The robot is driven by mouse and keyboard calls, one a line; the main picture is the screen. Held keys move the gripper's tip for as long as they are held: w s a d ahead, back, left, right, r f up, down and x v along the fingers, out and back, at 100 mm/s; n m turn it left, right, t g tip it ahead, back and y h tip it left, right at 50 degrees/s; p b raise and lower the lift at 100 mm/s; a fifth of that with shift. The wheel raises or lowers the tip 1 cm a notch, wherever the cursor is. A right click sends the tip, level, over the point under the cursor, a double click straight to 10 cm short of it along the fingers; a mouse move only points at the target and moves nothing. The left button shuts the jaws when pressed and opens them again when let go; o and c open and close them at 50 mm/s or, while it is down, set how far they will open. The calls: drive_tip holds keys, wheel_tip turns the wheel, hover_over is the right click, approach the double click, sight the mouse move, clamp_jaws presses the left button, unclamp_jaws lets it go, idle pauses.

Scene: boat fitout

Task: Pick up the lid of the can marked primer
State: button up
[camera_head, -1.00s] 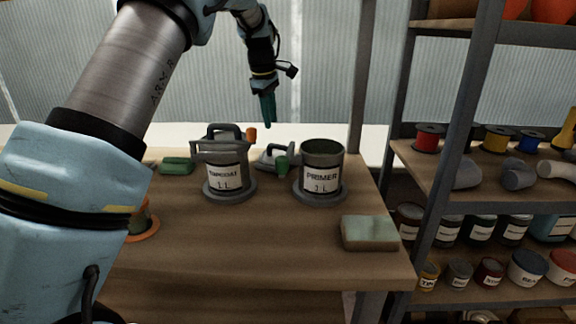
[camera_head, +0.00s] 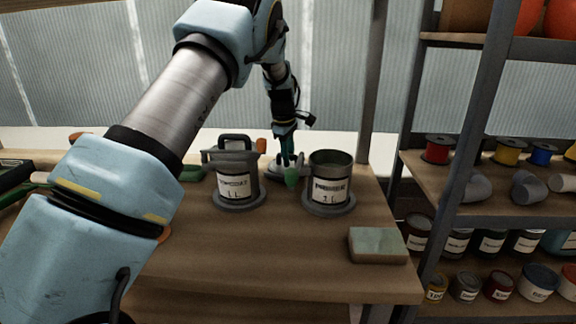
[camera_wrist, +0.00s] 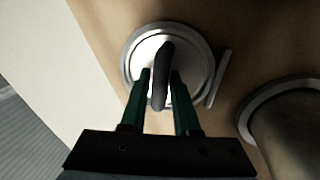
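The can marked primer (camera_head: 328,190) stands upright on a round base on the bench, open at the top. A round grey lid with an upright bar handle lies on the bench behind and between the two cans; in the wrist view the lid (camera_wrist: 193,45) is near the centre, its dark handle (camera_wrist: 160,78) standing up. My gripper (camera_wrist: 160,82) is above the lid, pointing down. Its green fingers are apart, one on each side of the handle, with small gaps showing. In the head view my gripper (camera_head: 287,160) partly hides the lid (camera_head: 277,184).
A can marked topcoat (camera_head: 234,185), with a handled lid on, stands left of the primer can. A green-grey block (camera_head: 377,245) lies at the right front. A loaded shelf rack (camera_head: 470,200) stands right.

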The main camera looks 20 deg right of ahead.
clamp_jaws()
idle(0.5)
